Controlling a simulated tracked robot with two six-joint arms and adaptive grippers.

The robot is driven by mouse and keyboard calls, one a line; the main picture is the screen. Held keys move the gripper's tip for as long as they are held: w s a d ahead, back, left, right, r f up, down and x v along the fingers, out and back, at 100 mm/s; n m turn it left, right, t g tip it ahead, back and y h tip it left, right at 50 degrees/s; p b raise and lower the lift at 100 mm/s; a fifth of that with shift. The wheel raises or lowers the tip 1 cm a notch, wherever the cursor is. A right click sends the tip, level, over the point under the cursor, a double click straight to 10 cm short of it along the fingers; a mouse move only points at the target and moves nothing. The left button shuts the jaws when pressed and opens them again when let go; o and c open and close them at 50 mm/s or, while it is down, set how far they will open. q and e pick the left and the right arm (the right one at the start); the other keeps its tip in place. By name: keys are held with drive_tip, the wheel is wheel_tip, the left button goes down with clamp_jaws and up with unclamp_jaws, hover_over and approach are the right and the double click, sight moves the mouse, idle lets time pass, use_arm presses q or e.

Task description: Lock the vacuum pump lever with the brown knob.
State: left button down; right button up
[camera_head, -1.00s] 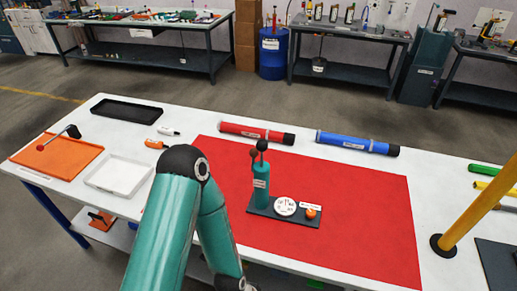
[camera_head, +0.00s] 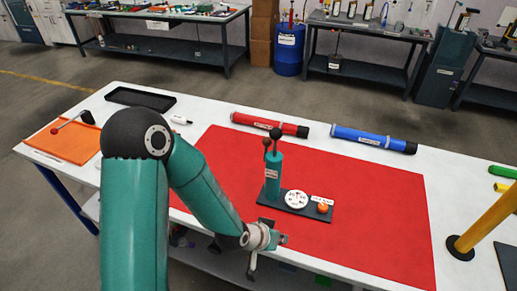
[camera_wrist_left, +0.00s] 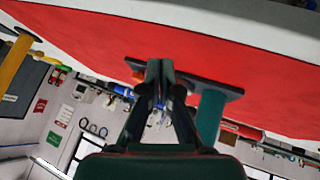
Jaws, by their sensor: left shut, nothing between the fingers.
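The teal vacuum pump (camera_head: 272,178) stands upright on a dark base plate (camera_head: 313,213) on the red mat. The brown lever knob (camera_head: 267,143) sits at the pump's top, close beside a black knob (camera_head: 276,133). A white gauge (camera_head: 297,199) and an orange knob (camera_head: 323,207) are on the plate. My left gripper (camera_head: 280,239) is at the mat's near edge, in front of the pump and apart from it. In the left wrist view its fingers (camera_wrist_left: 160,66) are shut and empty; the pump's teal body (camera_wrist_left: 208,118) appears inverted behind them. My right gripper is out of view.
A red tube (camera_head: 270,124) and a blue tube (camera_head: 373,139) lie behind the mat (camera_head: 370,220). A yellow post (camera_head: 487,218) stands at the right. The mat right of the pump is clear.

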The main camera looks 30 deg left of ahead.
use_arm(q)
drive_tip(key=a+r+t+y+b, duration=0.25)
drive_tip(key=a+r, duration=0.25)
drive_tip(key=r, duration=0.3)
drive_tip(key=a+r+n+t+y+b, duration=0.1)
drive_tip(key=a+r+t+b, duration=0.2)
drive_tip(key=r, duration=0.4)
drive_tip(key=a+r+t+y+b, duration=0.1)
drive_tip(key=a+r+t+b, duration=0.15)
drive_tip(key=a+r, duration=0.45)
drive_tip(key=p, duration=0.5)
hover_over(266, 150)
drive_tip(key=f+v, duration=0.1)
drive_tip(key=v, duration=0.2)
wheel_tip(266, 150, down, 2)
drive_tip(key=shift+a+f+t, duration=0.3)
drive_tip(key=shift+f, duration=0.35)
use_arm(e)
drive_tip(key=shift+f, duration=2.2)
